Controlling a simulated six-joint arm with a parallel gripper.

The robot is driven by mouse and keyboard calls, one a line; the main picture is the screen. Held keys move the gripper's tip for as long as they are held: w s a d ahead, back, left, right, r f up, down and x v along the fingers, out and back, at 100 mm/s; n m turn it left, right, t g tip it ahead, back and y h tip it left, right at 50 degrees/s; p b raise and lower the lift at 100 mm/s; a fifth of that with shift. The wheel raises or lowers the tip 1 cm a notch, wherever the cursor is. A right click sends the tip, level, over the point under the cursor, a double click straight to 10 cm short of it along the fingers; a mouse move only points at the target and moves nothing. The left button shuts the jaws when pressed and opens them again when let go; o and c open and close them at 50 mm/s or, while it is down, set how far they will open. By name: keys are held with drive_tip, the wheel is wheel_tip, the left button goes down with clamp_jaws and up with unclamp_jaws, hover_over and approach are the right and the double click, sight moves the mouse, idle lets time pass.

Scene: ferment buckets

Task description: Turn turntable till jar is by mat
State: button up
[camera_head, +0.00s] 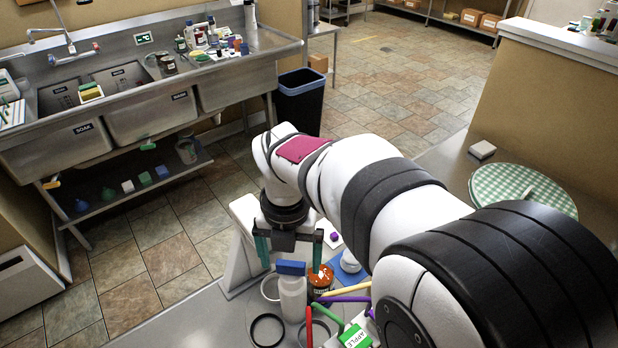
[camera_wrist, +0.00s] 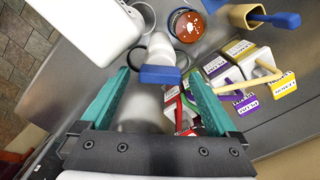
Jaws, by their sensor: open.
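My gripper (camera_head: 286,243) has teal fingers, points down and is open. In the wrist view my gripper (camera_wrist: 158,90) has its fingers on either side of a pale bottle (camera_wrist: 140,105) with a blue cap (camera_wrist: 160,74). The bottle (camera_head: 292,298) stands below the fingers in the head view; I cannot tell whether they touch it. A jar with an orange-red top (camera_head: 320,275) stands just right of the bottle; it also shows in the wrist view (camera_wrist: 187,24). A round green-checked mat (camera_head: 500,183) lies far right. I cannot make out the turntable for certain.
Black rings (camera_head: 267,330) and coloured-handled items with labelled blocks (camera_head: 355,336) crowd around the bottle. A white housing (camera_wrist: 85,28) stands close by. A small white block (camera_head: 482,150) lies behind the mat. A steel sink (camera_head: 150,115) stands apart at the back left.

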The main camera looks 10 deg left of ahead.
drive_tip(key=m, duration=0.4)
drive_tip(key=shift+m, duration=0.3)
drive_tip(key=m, duration=1.2)
drive_tip(key=shift+m, duration=0.4)
wheel_tip(320, 180, up, 16)
drive_tip(key=s+d+f+m+y, duration=0.1)
drive_tip(key=s+d+f+m, duration=0.6)
drive_tip(key=m, duration=0.5)
drive_tip(key=s+d+f+m, duration=0.7)
drive_tip(key=s+m, duration=0.5)
drive_tip(key=shift+d+f+y, duration=0.15)
drive_tip(key=shift+f+y, duration=0.1)
drive_tip(key=shift+y, duration=0.15)
